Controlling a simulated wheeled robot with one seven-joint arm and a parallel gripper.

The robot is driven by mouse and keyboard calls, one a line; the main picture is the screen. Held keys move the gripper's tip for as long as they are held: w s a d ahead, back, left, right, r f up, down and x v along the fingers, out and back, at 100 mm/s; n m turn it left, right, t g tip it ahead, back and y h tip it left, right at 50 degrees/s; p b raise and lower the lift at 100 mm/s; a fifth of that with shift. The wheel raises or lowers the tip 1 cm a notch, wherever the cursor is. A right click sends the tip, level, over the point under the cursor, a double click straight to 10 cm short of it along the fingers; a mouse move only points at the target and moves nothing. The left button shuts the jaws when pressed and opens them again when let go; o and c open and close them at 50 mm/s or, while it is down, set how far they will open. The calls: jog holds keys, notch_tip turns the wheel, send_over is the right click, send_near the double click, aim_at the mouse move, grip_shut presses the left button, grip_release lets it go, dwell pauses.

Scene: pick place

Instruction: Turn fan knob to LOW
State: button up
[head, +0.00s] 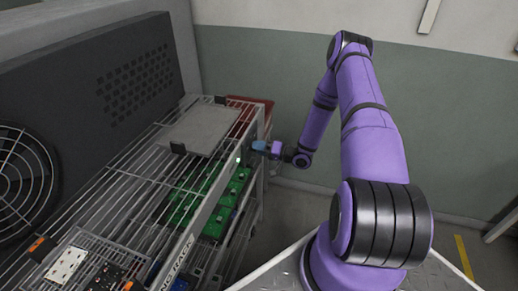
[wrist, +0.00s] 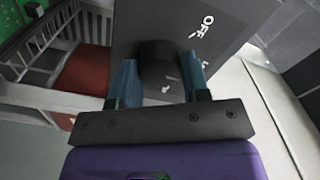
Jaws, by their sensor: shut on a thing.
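The fan knob (wrist: 157,50) is a dark round knob on a dark panel (wrist: 205,15) in the wrist view. White "OFF" lettering shows on the panel to the right of the knob, and other white marks are too small to read. My gripper (wrist: 158,72) has two blue fingers, one on each side of the knob, and is shut on it. In the head view my gripper (head: 262,147) is at the right end of the rack, and the knob cannot be made out there. The knob's pointer direction cannot be told.
A wire rack (head: 130,170) carries a grey plate (head: 200,128), with green boards (head: 205,195) below and a red bin (head: 262,104) behind. A large dark unit with a round fan grille (head: 22,175) stands at left. Open floor lies right of the rack.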

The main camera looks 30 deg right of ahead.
jog(key=shift+f, duration=0.1)
jog(key=o, duration=0.9)
jog(key=v, duration=1.1)
